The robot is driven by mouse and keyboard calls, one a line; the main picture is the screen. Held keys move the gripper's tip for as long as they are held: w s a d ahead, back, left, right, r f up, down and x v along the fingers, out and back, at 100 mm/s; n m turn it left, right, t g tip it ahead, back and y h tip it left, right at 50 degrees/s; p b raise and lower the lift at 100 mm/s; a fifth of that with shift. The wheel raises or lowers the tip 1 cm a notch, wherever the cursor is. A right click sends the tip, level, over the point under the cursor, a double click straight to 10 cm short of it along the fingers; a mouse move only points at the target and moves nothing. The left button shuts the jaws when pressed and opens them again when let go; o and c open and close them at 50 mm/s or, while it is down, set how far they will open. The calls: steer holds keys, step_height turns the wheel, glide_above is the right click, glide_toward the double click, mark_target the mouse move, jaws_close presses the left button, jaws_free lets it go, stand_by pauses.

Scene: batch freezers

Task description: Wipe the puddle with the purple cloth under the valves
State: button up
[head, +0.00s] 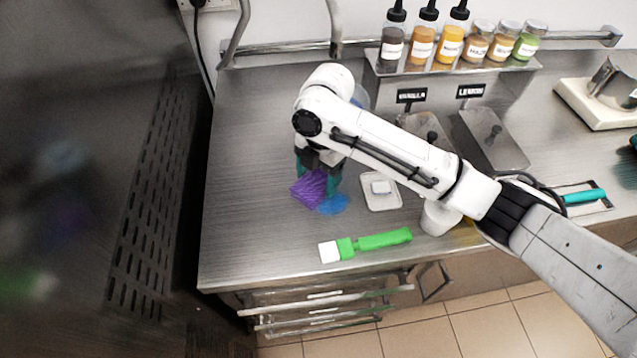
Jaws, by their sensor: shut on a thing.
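The purple cloth (309,189) is bunched up at the left part of the steel counter. My gripper (319,182) points down and is shut on the cloth; its teal fingers show beside the cloth. The blue puddle (333,204) lies on the counter just right of the cloth and in front of the gripper. The cloth covers or borders its left edge; I cannot tell how far the puddle extends under it. No valves can be made out in this view.
A green-handled brush (372,241) lies in front of the puddle. A small white tray (381,204) with a white block is to the right. Bottles and jars (450,42) stand on a rear shelf. The counter left of the cloth is clear. A dark machine panel (110,180) stands left.

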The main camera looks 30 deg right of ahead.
mark_target(319, 195)
steer(key=shift+f, duration=0.1)
steer(key=shift+s+a+p, duration=0.2)
steer(key=shift+s+p, duration=0.15)
steer(key=shift+s, duration=0.3)
steer(key=shift+s+a+p, duration=0.25)
steer(key=shift+s+p, duration=0.1)
steer(key=shift+s, duration=0.25)
steer(key=shift+s+a+p, duration=0.2)
steer(key=shift+s+p, duration=0.15)
steer(key=shift+s, duration=0.3)
steer(key=shift+s+a+p, duration=0.3)
steer(key=shift+s, duration=0.6)
steer(key=shift+s+a+p, duration=0.25)
steer(key=shift+s, duration=0.6)
steer(key=shift+r, duration=0.25)
step_height(319, 195, up, 6)
steer(key=p, duration=0.5)
